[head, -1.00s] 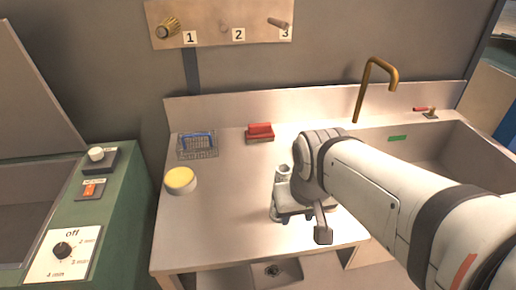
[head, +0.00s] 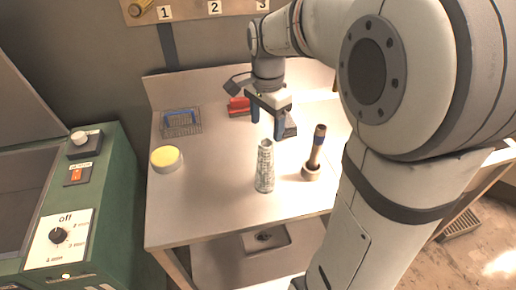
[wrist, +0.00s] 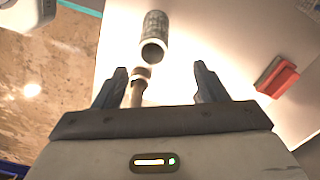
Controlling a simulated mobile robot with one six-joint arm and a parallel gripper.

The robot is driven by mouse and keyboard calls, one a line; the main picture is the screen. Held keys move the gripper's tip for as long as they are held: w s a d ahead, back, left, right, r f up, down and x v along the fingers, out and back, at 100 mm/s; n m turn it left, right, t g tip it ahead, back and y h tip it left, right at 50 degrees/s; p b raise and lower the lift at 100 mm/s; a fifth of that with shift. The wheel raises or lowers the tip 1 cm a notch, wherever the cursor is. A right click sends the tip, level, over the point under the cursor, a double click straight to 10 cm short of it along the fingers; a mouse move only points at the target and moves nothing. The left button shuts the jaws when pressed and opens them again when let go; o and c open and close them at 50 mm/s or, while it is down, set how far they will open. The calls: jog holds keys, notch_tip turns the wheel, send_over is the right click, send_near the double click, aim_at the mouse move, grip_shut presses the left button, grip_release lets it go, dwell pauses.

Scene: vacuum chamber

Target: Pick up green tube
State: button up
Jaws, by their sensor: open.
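A grey-green patterned tube (head: 265,167) stands upright near the front of the metal counter. It also shows in the wrist view (wrist: 154,28), with its dark open mouth facing the camera. No plainly green tube shows now. My gripper (head: 268,120) points down above the counter, behind the tube and apart from it. In the wrist view my gripper (wrist: 160,70) has its two fingers spread with nothing held. In the wrist view, the stick (wrist: 138,88) appears beside the left finger.
A red block (head: 238,106) lies at the back, also in the wrist view (wrist: 277,77). A wire basket (head: 181,123) and a yellow-topped round container (head: 166,159) are on the left. A green machine (head: 105,190) stands further left. The counter's left front is clear.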

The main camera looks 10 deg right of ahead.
aim_at(266, 146)
jog(key=f, duration=0.4)
jog(key=s+f+p, duration=0.1)
jog(key=f, duration=0.1)
jog(key=shift+s+a+f, duration=0.1)
jog(key=shift+f, duration=0.45)
jog(key=shift+c, duration=0.4)
jog(key=c, duration=1.3)
jog(key=shift+o, duration=0.2)
jog(key=shift+r, duration=0.1)
